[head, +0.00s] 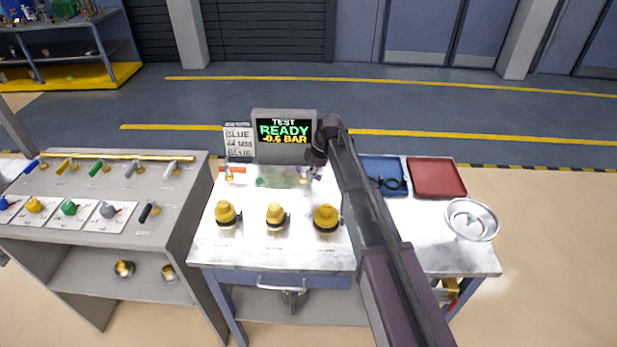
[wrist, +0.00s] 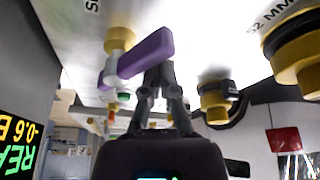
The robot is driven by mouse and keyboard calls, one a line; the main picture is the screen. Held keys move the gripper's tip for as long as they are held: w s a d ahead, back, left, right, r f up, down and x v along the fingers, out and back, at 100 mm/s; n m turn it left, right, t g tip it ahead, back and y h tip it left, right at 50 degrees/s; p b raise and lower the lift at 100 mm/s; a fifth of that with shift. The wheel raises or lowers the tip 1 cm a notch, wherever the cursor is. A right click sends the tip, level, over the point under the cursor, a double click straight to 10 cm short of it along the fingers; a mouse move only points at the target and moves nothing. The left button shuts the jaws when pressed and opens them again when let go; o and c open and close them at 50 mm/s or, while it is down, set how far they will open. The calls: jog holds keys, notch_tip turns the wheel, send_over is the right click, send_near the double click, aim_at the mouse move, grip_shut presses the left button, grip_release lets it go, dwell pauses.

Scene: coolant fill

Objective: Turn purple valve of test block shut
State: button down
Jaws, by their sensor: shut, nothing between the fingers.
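The purple valve (wrist: 145,53) shows large in the wrist view as a purple lever on a brass-yellow stem. In the head view only a small bit of the purple valve (head: 315,173) shows beside my arm. My gripper (wrist: 158,72) is shut and empty, with its fingertips right at the purple lever. I cannot tell whether they touch it. In the head view my arm reaches over the table and mostly hides the gripper. The test block (head: 282,178) is a greenish fixture below the display, with an orange lever (head: 232,170) at its left end.
The display (head: 285,134) reads TEST READY, -0.6 BAR, beside a sign (head: 238,142) with BLUE and 44 MM. Several yellow-capped fittings (head: 275,216) stand in front. Blue (head: 382,168) and red (head: 437,177) trays and a round dish (head: 471,220) lie right. A valve rack (head: 95,225) stands left.

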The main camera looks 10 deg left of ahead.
jog(key=shift+w, duration=0.15)
jog(key=shift+w+d, duration=0.4)
jog(key=shift+w, duration=0.7)
